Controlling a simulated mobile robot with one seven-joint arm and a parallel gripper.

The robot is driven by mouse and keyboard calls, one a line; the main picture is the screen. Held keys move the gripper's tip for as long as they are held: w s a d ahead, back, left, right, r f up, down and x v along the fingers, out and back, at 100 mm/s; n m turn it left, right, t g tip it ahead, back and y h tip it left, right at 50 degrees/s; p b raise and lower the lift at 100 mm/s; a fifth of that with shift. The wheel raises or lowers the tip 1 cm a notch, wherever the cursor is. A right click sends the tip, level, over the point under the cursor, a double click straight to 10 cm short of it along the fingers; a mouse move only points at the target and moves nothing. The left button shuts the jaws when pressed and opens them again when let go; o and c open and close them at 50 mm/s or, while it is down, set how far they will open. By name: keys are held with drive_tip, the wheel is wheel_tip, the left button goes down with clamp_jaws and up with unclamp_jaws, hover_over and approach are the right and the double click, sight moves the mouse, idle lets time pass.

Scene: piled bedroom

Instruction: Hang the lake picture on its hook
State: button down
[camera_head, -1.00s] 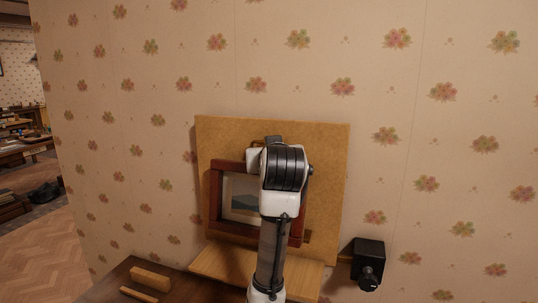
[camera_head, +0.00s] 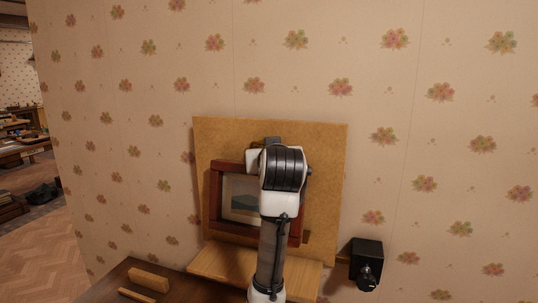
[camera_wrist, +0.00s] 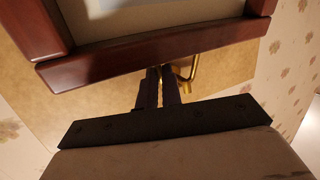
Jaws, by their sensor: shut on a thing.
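The lake picture (camera_head: 240,201) has a thick red-brown frame and a pale mount around a small lake scene. It stands in front of a tan board on the wall; my arm covers its right part in the head view. In the wrist view its frame edge (camera_wrist: 150,60) crosses above my fingers. My gripper (camera_wrist: 160,75) is shut on the picture at this edge, its fingertips partly hidden by the frame. A bent brass hook (camera_wrist: 191,70) shows just right of the fingers, close to the frame. I cannot tell whether the picture touches the hook.
The tan board (camera_head: 325,165) hangs on flowered wallpaper. A light wooden ledge (camera_head: 225,262) juts out below the picture. A black box with a knob (camera_head: 366,255) is on the wall at right. Wooden blocks (camera_head: 149,281) lie on a dark top at lower left.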

idle(0.3)
drive_tip(key=c, duration=1.5)
unclamp_jaws()
drive_tip(key=shift+r, duration=0.1)
drive_tip(key=shift+c, duration=0.2)
drive_tip(key=shift+o, duration=0.2)
drive_tip(key=shift+s, duration=0.1)
drive_tip(key=shift+s, duration=0.25)
drive_tip(key=v, duration=1.3)
